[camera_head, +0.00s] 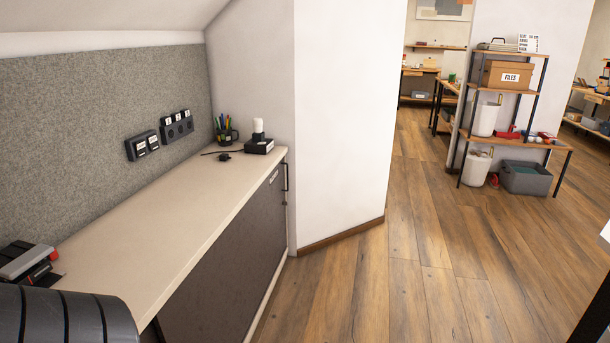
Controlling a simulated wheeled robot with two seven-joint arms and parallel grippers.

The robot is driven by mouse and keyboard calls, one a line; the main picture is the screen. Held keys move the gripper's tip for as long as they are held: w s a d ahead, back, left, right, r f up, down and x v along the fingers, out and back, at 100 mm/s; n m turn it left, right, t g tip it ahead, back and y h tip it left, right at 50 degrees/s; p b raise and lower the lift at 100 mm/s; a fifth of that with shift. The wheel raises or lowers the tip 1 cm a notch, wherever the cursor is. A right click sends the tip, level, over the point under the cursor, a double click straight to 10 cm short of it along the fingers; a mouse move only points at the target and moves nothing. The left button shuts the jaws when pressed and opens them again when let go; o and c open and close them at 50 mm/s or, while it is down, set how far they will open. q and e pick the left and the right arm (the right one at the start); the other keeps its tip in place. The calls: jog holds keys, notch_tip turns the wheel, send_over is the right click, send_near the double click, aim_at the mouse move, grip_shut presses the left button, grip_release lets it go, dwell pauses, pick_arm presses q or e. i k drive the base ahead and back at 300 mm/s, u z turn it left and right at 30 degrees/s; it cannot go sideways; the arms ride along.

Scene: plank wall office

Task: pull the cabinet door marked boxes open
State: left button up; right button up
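The cabinet under the light worktop (150,235) has a dark grey door (235,255) facing right, seen at a steep angle. It looks closed. A small white label (273,177) sits near the door's far top corner; its lettering is too small to read. A dark upright bar handle (285,180) is at the far edge of the door, next to the white wall. Neither gripper can be made out in this view, and nothing is seen touching the handle or door.
The wall corner (340,130) stands just beyond the cabinet's far end. A pen cup (226,133) and a black box (259,146) stand on the worktop. A shelf rack (500,90) stands at the back right. The wooden floor (400,285) right of the cabinet is clear.

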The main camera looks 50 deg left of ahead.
aim_at(217, 302)
jog(key=u, duration=0.35)
jog(key=i, duration=2.5)
jog(key=u, duration=2.05)
jog(key=i, duration=0.95)
jog(key=u, duration=0.9)
jog(key=i, duration=0.55)
jog(key=u, duration=0.1)
